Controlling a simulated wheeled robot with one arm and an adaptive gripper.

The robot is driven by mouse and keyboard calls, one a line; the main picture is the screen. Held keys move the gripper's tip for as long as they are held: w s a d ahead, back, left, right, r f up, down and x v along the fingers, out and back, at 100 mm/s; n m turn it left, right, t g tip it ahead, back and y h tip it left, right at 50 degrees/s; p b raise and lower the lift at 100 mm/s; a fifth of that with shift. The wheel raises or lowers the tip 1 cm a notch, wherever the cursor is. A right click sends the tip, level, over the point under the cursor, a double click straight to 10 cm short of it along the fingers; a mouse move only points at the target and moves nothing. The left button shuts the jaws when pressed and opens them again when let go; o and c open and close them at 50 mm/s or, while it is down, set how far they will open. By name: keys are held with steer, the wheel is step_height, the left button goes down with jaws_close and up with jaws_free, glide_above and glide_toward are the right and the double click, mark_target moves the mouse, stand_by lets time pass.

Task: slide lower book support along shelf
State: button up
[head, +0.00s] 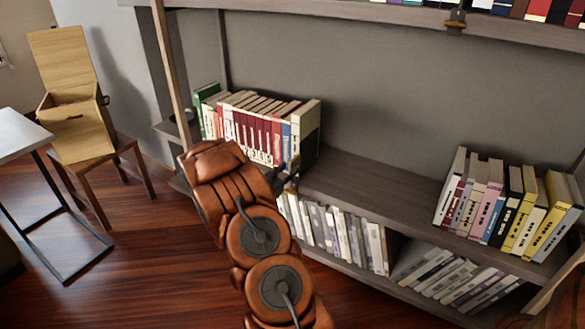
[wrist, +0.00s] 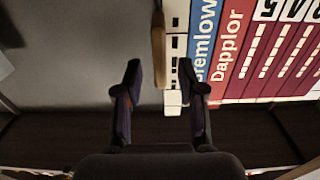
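The lower book support appears in the wrist view as a narrow tan-brown upright bar (wrist: 158,45), standing beside the cream end book (wrist: 174,70) of a row. My gripper (wrist: 160,78) is open, with one dark finger on each side of the bar's line. The bar shows between and just beyond the fingertips; I cannot tell whether either finger touches it. In the head view my gripper (head: 287,174) is at the front edge of the middle shelf, by the right end of the red and white book row (head: 262,135). My arm partly hides this spot.
Bare middle shelf (head: 375,190) lies right of the row, up to leaning books (head: 505,210). More books (head: 335,235) stand on the shelf below. Another support (head: 456,18) is on the upper shelf. A wooden post (head: 170,70) stands left. A chair (head: 95,150) holds an open box.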

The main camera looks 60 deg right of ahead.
steer(key=shift+d+b, duration=0.3)
steer(key=shift+d, duration=1.35)
steer(key=shift+c, duration=0.2)
jaws_close()
